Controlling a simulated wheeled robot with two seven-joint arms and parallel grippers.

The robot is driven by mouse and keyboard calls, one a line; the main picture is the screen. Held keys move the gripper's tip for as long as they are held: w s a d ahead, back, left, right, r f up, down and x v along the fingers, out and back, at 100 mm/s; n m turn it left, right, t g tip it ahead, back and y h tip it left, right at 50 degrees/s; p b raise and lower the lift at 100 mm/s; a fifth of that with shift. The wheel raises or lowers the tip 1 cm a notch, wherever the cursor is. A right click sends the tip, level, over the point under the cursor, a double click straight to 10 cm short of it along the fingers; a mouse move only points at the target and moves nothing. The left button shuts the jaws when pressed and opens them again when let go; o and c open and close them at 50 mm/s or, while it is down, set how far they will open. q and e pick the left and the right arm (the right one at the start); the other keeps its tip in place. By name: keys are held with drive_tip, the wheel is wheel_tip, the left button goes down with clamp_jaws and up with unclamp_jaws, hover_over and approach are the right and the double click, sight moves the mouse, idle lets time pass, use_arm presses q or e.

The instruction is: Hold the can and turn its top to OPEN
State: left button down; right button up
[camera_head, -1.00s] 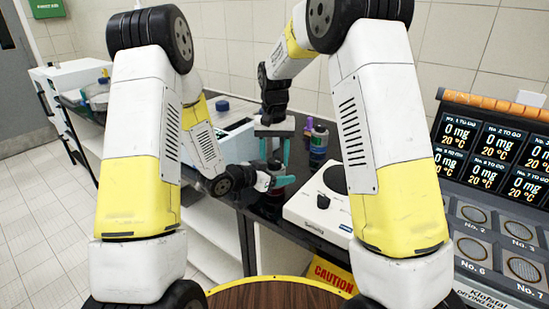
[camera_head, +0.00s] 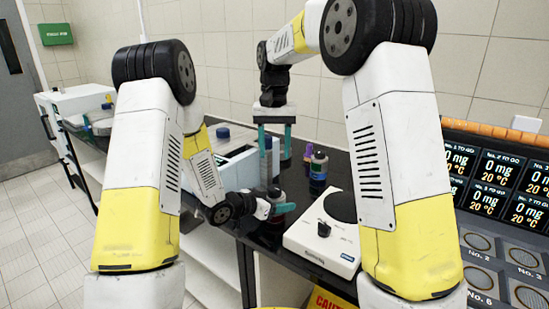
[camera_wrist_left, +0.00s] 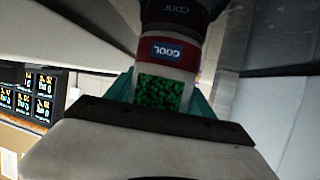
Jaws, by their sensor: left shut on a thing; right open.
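The can (camera_head: 274,194) stands upright at the dark bench's front edge in the head view, with a dark reddish top. In the left wrist view the can (camera_wrist_left: 160,95) shows green granules below and a white band with a red-blue label that seems to read COOL. Its dark upper part (camera_wrist_left: 175,10) bears similar lettering. My left gripper (camera_head: 277,209) is shut on the can from the side, low down, with teal fingers on both sides. My right gripper (camera_head: 275,158) points down above the can, open, with its fingers apart and clear of the top.
A dark bottle (camera_head: 318,173) and a purple-capped bottle (camera_head: 308,152) stand behind and right of the can. A white device with a round dark plate (camera_head: 318,245) is at right front. A pale box (camera_head: 235,150) is behind at left. A panel with displays (camera_head: 505,185) is far right.

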idle(0.4)
use_arm(q)
drive_tip(key=shift+c, duration=1.3)
unclamp_jaws()
